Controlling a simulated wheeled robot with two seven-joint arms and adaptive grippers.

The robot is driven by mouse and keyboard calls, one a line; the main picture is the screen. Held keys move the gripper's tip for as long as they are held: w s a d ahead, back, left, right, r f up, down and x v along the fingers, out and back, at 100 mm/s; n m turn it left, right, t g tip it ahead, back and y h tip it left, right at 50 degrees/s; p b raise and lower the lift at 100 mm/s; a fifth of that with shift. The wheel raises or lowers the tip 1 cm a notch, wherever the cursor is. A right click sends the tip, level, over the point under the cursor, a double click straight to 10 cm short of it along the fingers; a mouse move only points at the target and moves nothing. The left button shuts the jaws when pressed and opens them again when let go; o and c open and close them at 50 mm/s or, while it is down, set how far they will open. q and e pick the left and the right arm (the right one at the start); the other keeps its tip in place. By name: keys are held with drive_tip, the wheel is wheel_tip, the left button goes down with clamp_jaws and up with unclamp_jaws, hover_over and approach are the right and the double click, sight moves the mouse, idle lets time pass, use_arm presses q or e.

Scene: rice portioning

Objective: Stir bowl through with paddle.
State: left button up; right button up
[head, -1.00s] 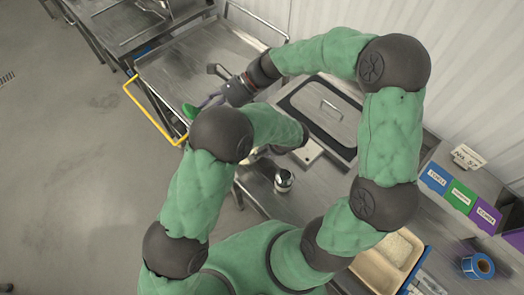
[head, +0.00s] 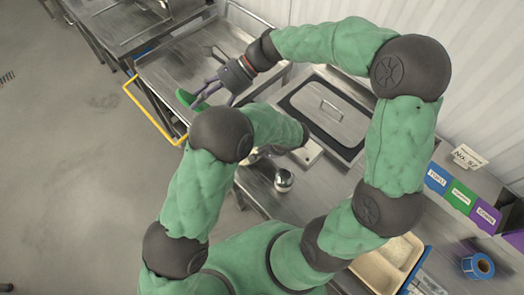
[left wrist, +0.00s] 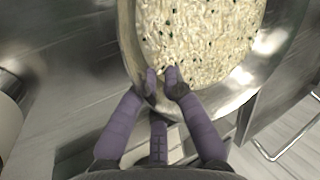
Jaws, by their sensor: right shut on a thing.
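My right gripper (head: 204,88), at the end of the arm reaching over the back, is shut on a green thing, which I take to be the paddle (head: 185,98); its shape is partly hidden. It is held over the steel table at the upper left, apart from the bowl. In the left wrist view a steel bowl (left wrist: 128,45) holds white rice with dark green flecks. My left gripper (left wrist: 163,84) has two purple fingertips over the bowl's near rim and a third finger outside the wall; how tightly it grips is unclear. My arm hides most of the bowl in the head view.
A small steel cup (head: 284,180) stands on the worktop beside the bowl area. A lidded steel container (head: 328,110) is set in the counter behind. A tan tray (head: 375,270) and blue tape roll (head: 478,266) are at the lower right. Coloured label bins (head: 460,196) line the right.

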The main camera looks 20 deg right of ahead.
use_arm(q)
drive_tip(key=o, duration=0.3)
drive_tip(key=shift+o, duration=0.2)
drive_tip(key=v, duration=1.2)
drive_tip(key=shift+r, duration=0.1)
use_arm(e)
drive_tip(key=shift+r, duration=0.1)
